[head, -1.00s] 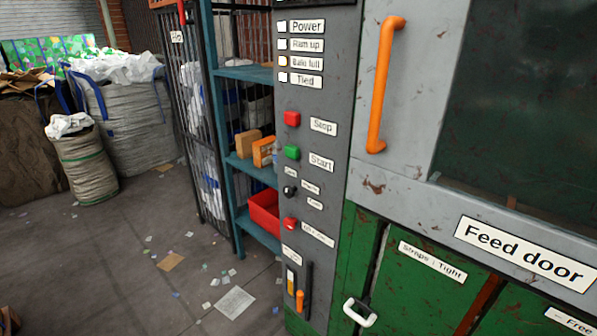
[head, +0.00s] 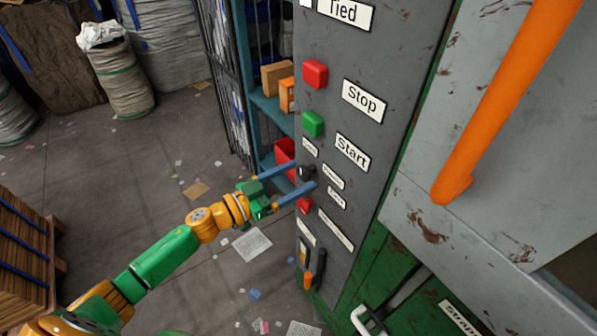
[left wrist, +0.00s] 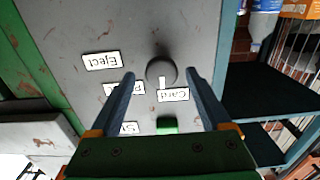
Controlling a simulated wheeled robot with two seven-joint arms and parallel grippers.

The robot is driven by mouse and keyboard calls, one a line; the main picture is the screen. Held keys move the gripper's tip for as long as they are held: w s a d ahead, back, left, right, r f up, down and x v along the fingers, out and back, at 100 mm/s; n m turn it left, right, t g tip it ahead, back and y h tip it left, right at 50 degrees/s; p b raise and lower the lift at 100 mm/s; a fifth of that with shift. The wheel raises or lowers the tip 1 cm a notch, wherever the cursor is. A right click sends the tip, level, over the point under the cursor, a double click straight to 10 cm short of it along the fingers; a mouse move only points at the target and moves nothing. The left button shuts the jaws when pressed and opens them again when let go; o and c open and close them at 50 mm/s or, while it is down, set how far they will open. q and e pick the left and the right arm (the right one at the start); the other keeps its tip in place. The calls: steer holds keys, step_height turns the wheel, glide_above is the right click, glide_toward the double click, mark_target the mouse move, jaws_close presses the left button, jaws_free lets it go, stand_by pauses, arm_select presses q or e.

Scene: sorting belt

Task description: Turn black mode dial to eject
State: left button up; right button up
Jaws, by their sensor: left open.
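The black mode dial (head: 306,171) sits on the grey control panel (head: 345,45), between the green start button and the lower red button. In the left wrist view the round dial (left wrist: 161,68) has a white mark pointing down the picture, towards the label reading "Card" (left wrist: 172,95). The "Eject" label (left wrist: 101,61) is left of the dial there. A partly hidden label (left wrist: 112,89) lies between them. My left gripper (head: 305,175) is open, its two blue fingers at either side of the dial; I cannot tell whether they touch it. My right gripper is out of view.
The green start button (head: 313,124) and red stop button (head: 315,74) are above the dial. Another red button (head: 304,205) is just below. An orange handle (head: 510,95) stands out at right. Blue shelving (head: 270,105) is behind the panel's left edge.

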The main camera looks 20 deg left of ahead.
arm_select(q)
steer(key=shift+w+d+f, duration=0.15)
steer(key=shift+w+d, duration=0.1)
steer(key=shift+w, duration=0.3)
steer(key=shift+s, duration=0.1)
steer(key=shift+c, duration=0.2)
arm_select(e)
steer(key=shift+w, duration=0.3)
arm_select(q)
steer(key=c, duration=0.3)
jaws_close()
